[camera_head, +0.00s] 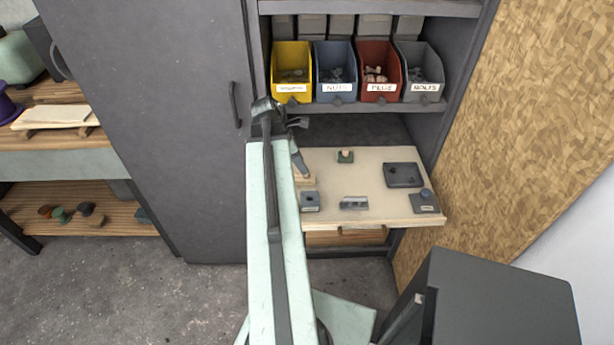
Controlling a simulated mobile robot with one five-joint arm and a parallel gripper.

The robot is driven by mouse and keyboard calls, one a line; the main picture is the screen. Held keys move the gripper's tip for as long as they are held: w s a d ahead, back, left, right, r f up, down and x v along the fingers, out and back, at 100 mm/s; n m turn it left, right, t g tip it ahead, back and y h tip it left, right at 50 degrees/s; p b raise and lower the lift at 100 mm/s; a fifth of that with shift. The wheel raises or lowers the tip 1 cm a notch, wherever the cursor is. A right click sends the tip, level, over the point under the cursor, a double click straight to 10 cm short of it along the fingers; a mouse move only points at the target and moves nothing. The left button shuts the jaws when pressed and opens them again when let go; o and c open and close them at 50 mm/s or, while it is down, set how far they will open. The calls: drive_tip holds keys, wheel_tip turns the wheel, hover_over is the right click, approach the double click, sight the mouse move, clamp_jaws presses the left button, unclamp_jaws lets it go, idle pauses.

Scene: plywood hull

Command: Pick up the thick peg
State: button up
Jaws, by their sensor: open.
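A short, pale peg (345,154) stands upright in a small dark block at the back of the pull-out board (375,213). It may be the thick peg; the picture is too small to be sure. A blue-grey round piece (425,192) stands on a dark labelled plate at the board's right front corner. My gripper (301,172) points down over the board's left edge, left of the pale peg and apart from it. It is open, with nothing seen in it. A small wooden piece (305,181) shows just below it, partly hidden; I cannot tell whether they touch.
A dark tray (403,175), a small dark block (310,202) and a grey metal piece (354,203) are on the board. Yellow, blue, red and grey bins stand on the shelf above. A grey cabinet door (160,120) is at left, a chipboard wall at right.

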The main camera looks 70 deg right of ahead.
drive_tip(key=b+x, duration=0.4)
drive_tip(key=x, duration=0.1)
drive_tip(key=shift+w+d, duration=0.1)
drive_tip(key=shift+d, duration=0.05)
drive_tip(key=shift+r, duration=0.15)
clamp_jaws()
